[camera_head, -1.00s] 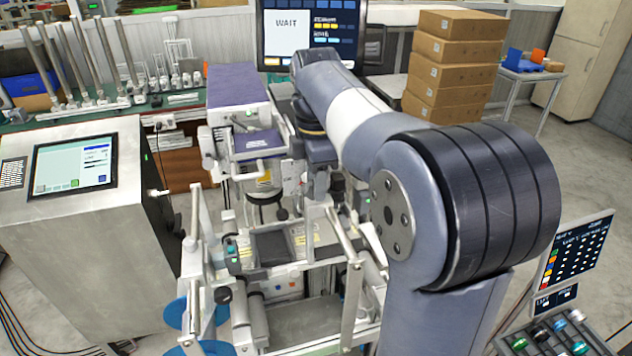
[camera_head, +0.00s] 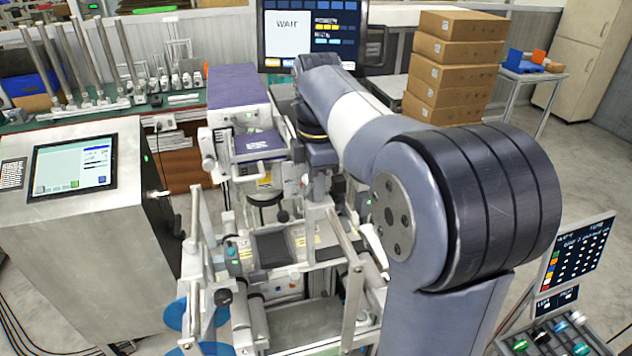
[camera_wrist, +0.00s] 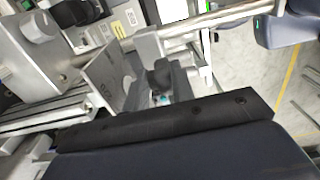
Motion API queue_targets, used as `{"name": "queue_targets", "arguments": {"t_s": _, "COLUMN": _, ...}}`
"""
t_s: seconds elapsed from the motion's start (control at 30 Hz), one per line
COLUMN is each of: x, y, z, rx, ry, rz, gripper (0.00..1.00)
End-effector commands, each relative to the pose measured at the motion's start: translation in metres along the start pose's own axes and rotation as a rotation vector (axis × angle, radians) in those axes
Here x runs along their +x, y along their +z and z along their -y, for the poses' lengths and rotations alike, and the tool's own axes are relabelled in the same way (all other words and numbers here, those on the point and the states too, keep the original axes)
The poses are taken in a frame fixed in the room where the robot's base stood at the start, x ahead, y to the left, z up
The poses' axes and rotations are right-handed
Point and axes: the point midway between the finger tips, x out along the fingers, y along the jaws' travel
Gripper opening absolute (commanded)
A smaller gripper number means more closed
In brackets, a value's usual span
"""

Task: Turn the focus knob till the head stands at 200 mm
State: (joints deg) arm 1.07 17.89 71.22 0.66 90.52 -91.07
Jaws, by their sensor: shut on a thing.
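In the wrist view my gripper (camera_wrist: 162,88) is shut on a small dark knob (camera_wrist: 159,73), which I take to be the focus knob. Grey blocks and a plate stand close around it, and the lower part of the grip is hidden by my dark wrist housing. In the head view my arm reaches over the machine (camera_head: 285,255), and the wrist end comes down at its back middle. The knob cannot be made out clearly there. The head's millimetre scale is not readable in either view.
A monitor (camera_head: 310,35) behind shows "WAIT". A grey cabinet with a touch screen (camera_head: 75,165) stands left. Stacked cartons (camera_head: 450,65) stand at the back right. Rails and upright bars crowd the machine; open floor lies right.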

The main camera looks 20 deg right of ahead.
Motion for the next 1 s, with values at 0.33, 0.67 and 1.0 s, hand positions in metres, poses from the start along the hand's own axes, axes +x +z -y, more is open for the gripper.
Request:
{"name": "queue_targets", "arguments": {"t_s": 0.33, "x": 0.002, "y": 0.005, "z": 0.004, "rx": 0.006, "ry": -0.018, "rz": -0.167, "gripper": 0.01}}
{"name": "queue_targets", "arguments": {"t_s": 0.67, "x": 0.01, "y": 0.01, "z": 0.003, "rx": 0.007, "ry": -0.017, "rz": -0.471, "gripper": 0.01}}
{"name": "queue_targets", "arguments": {"t_s": 1.0, "x": 0.02, "y": 0.014, "z": 0.003, "rx": 0.008, "ry": -0.018, "rz": -0.792, "gripper": 0.01}}
